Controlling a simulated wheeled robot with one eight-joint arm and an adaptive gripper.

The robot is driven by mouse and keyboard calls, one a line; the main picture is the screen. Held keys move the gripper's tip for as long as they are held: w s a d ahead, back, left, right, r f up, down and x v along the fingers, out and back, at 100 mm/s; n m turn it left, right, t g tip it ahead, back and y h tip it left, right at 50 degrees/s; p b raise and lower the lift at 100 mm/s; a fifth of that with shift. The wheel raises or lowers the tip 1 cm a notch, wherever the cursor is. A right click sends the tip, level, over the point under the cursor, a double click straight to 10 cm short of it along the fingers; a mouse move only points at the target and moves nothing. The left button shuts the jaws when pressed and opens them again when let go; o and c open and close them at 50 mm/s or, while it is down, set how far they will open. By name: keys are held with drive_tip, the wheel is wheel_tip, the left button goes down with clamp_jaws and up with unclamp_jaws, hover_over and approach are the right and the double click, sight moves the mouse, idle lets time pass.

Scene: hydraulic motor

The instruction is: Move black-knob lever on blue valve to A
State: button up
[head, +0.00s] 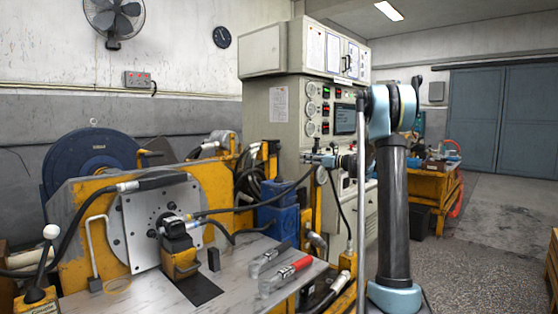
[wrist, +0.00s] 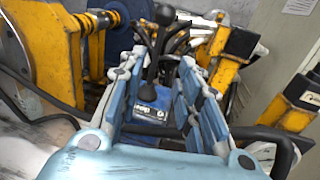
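The blue valve (wrist: 147,113) sits between and beyond my fingers in the wrist view, with a small label on its face. In the head view a blue block (head: 279,221) stands behind the bench beside a yellow post. I cannot tell whether either finger touches the lever. In the head view my gripper (head: 318,160) is small, above and right of the blue block. The A mark is not readable.
Black hoses and yellow frame posts (wrist: 235,45) crowd both sides of the valve. A metal bench (head: 235,272) with a red-handled clamp (head: 288,275) is in front. A white-knob lever (head: 51,232) stands at far left. A grey control cabinet (head: 290,110) stands behind.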

sight(278, 156)
drive_tip(key=x, duration=1.7)
drive_tip(key=shift+s, duration=0.15)
clamp_jaws()
